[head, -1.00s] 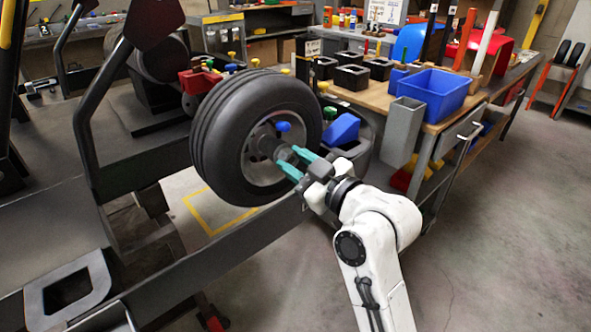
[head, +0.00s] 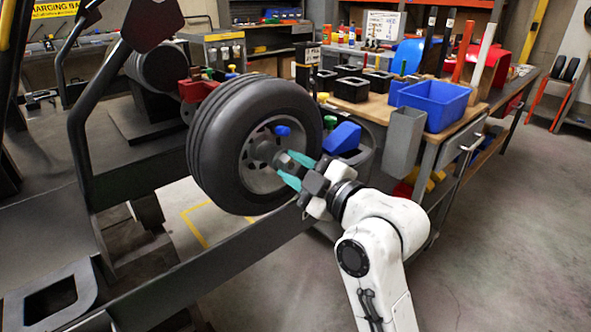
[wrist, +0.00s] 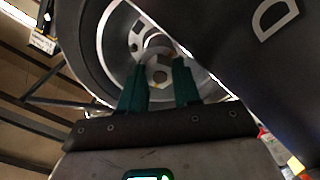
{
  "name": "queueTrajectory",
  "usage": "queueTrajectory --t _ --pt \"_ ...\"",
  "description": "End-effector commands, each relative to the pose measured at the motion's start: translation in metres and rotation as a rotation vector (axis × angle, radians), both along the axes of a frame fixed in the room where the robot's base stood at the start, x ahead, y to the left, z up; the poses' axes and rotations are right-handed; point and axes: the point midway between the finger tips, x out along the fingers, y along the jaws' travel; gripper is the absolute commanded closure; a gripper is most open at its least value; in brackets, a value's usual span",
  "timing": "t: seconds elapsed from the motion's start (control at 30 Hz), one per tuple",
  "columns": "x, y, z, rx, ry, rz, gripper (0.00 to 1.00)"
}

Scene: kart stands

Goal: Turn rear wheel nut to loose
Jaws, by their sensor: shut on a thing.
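The rear wheel (head: 213,140) is a black tyre on a grey rim, mounted at the side of the kart. Its nut (head: 281,160) is a grey piece at the hub. The nut also shows in the wrist view (wrist: 160,76), between the fingertips. My gripper (head: 287,167) has teal fingers and comes from the right, shut on the nut with one finger on each side. The fingers also show in the wrist view (wrist: 159,80). The fingers hide part of the nut.
A workbench (head: 378,108) with a blue bin (head: 433,104) and black boxes stands behind the gripper. A grey holder (head: 405,137) hangs on its near edge. The kart's dark frame (head: 210,258) runs below the wheel. The floor at right is clear.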

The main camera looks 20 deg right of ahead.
Motion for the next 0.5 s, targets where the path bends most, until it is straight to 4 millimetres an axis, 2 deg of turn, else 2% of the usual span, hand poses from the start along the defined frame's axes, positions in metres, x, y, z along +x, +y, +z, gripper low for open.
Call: queueTrajectory --t 0.3,0.33,0.5 --pt "0.0002 -0.0002 -0.0042 -0.004 0.010 0.000 0.98" --pt "0.0002 -0.0001 -0.0042 -0.004 0.010 0.000 0.65" --pt "0.0001 -0.0001 -0.0027 -0.003 0.006 0.000 0.49"
